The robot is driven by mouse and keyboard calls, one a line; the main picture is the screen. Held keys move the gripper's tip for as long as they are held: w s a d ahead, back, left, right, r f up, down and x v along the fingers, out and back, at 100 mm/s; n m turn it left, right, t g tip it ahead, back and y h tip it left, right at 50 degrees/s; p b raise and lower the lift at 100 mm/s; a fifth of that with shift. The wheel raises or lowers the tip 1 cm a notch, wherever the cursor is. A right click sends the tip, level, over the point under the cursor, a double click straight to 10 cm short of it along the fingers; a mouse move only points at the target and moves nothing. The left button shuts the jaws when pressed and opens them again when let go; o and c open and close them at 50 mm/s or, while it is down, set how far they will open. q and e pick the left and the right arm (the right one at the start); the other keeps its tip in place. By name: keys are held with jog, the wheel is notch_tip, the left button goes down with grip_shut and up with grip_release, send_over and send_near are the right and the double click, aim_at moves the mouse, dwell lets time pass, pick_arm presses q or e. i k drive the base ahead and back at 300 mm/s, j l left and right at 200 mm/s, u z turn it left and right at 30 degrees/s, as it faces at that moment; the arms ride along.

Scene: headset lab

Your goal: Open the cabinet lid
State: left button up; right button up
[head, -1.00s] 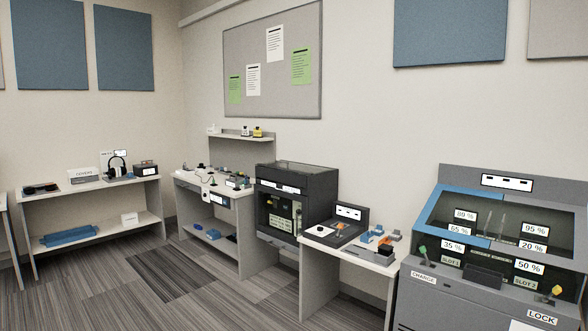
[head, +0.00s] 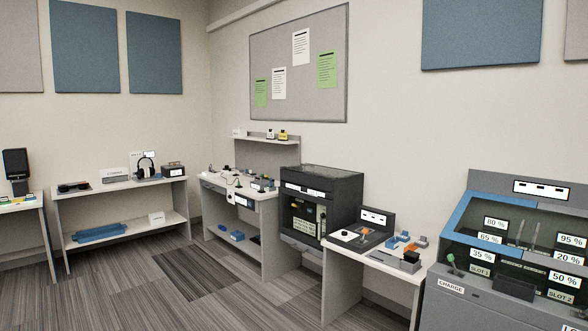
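A grey cabinet (head: 470,305) stands at the right edge of the head view, partly cut off. Its sloped lid (head: 462,212) has a blue frame around a clear pane and looks shut. Behind the pane are percentage labels and upright slim items. A green-tipped lever (head: 451,262) stands on the front by a CHARGE label. A black cabinet (head: 320,205) with a dark top also stands near the middle. I cannot tell from the frames which cabinet the task means. Neither of my grippers is in view.
A white table (head: 375,256) with small parts stands between the two cabinets. A workbench (head: 240,205) and a shelf table (head: 122,200) with headphones (head: 146,167) line the wall to the left. The carpet floor (head: 190,290) in front is clear.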

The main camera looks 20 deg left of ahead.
aim_at(314, 181)
jog(key=i+u, duration=0.4)
jog(key=i, duration=2.75)
